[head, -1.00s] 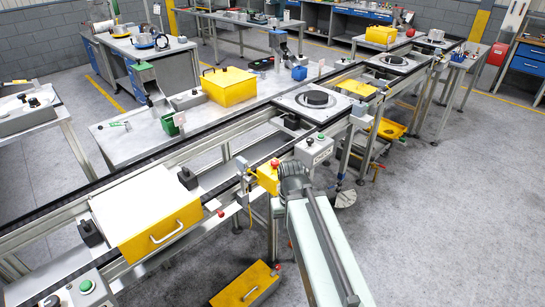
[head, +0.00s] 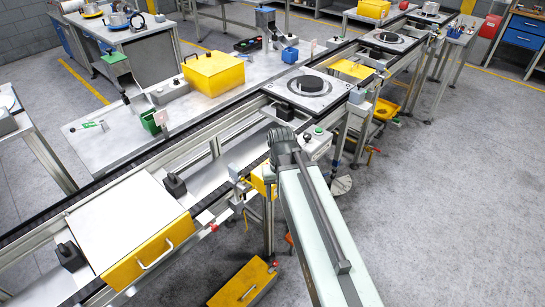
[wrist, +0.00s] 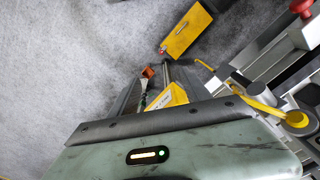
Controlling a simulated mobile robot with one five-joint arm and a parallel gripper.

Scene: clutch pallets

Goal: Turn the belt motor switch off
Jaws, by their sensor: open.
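I cannot tell for sure which control is the belt motor switch. In the head view a grey control box (head: 317,146) with a green button (head: 319,131) sits on the conveyor's near side, just right of my arm's end. A yellow box (head: 262,186) sits left of my arm, partly hidden by it. In the wrist view a red button (wrist: 301,8) stands on a grey housing at the top right. My gripper (wrist: 156,88) shows there, open, with a yellow labelled part (wrist: 168,98) seen between or behind its jaws. My arm hides the gripper in the head view.
The conveyor runs diagonally, with a white-topped carrier with a yellow front (head: 140,262) at lower left and a pallet with a black disc (head: 306,88). A yellow box (head: 243,284) lies on the floor. Free floor is at right.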

